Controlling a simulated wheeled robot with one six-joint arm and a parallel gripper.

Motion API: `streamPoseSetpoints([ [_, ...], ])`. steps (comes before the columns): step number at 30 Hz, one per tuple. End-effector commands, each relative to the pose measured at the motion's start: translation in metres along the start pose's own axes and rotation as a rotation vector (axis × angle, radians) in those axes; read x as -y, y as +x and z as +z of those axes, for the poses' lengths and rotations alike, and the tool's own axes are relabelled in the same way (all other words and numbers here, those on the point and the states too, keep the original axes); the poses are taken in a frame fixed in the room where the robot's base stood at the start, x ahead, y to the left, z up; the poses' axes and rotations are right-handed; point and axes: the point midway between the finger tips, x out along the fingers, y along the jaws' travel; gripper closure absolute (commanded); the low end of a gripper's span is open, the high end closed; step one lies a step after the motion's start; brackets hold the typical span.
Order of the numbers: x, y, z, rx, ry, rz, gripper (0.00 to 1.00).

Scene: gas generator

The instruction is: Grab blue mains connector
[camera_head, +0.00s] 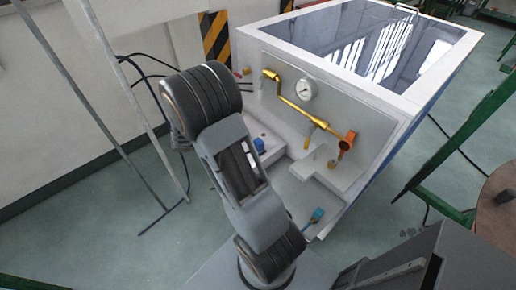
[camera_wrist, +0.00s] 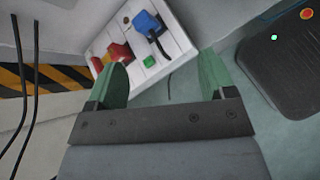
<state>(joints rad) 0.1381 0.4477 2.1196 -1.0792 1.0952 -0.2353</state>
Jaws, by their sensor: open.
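The blue mains connector (camera_wrist: 148,24) is plugged into a white panel (camera_wrist: 172,59) at the top of the wrist view, with a dark cable coming from it. A small blue part, likely the same connector (camera_head: 259,145), shows beside my arm in the head view, on the generator's lower left. My gripper (camera_wrist: 162,62) is open and empty, its two green fingers wide apart. In the wrist view the connector appears beyond the fingertips, between them and apart from both. My arm hides the gripper in the head view.
The generator (camera_head: 330,95) has a gauge (camera_head: 307,89), yellow piping and an orange valve (camera_head: 347,141). Black cables hang at the wrist view's left.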

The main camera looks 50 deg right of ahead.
Motion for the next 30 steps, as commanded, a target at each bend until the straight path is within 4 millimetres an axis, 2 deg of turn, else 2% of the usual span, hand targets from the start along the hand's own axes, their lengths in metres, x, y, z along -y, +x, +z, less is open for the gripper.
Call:
streamPoseSetpoints([
  [1, -0.004, 0.018, -0.012, 0.050, -0.086, 0.024, 0.23],
  [6, -0.014, 0.060, -0.040, 0.162, -0.312, 0.113, 0.23],
  [12, -0.018, 0.086, -0.061, 0.221, -0.456, 0.174, 0.23],
  [16, -0.022, 0.105, -0.064, 0.235, -0.489, 0.187, 0.23],
  [24, -0.032, 0.151, -0.056, 0.236, -0.493, 0.188, 0.23],
  [30, -0.038, 0.170, -0.053, 0.234, -0.493, 0.190, 0.23],
])
